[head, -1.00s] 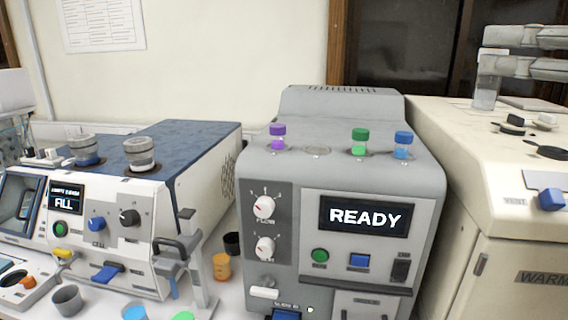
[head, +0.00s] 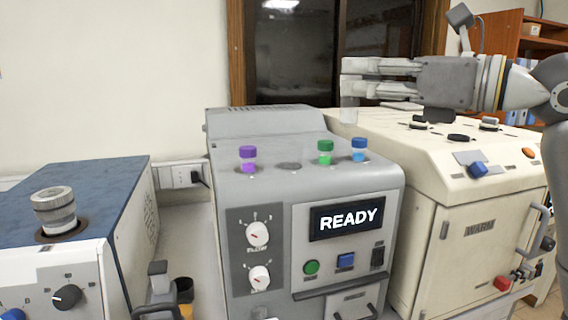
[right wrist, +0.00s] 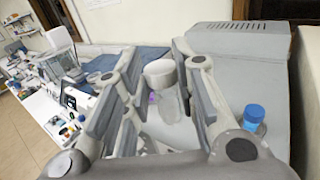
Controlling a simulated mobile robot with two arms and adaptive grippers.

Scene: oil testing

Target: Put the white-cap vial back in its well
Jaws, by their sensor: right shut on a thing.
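My right gripper (head: 346,76) is shut on the white-cap vial (right wrist: 170,103), a clear glass vial with a white cap. In the head view the vial's glass (head: 348,114) hangs below the fingers. It appears above and behind the blue-cap vial (head: 359,150), by the right side of the grey READY machine (head: 349,187). The machine's top holds a purple-cap vial (head: 248,158), an empty well (head: 288,166), a green-cap vial (head: 325,152) and the blue-cap vial, which also shows in the right wrist view (right wrist: 254,118). My left gripper is out of view.
A cream WARM machine (head: 490,190) stands on the right, with knobs on its top. A blue-topped machine (head: 95,200) stands on the left with a metal cap (head: 54,208) on it. The air above the grey machine's wells is clear.

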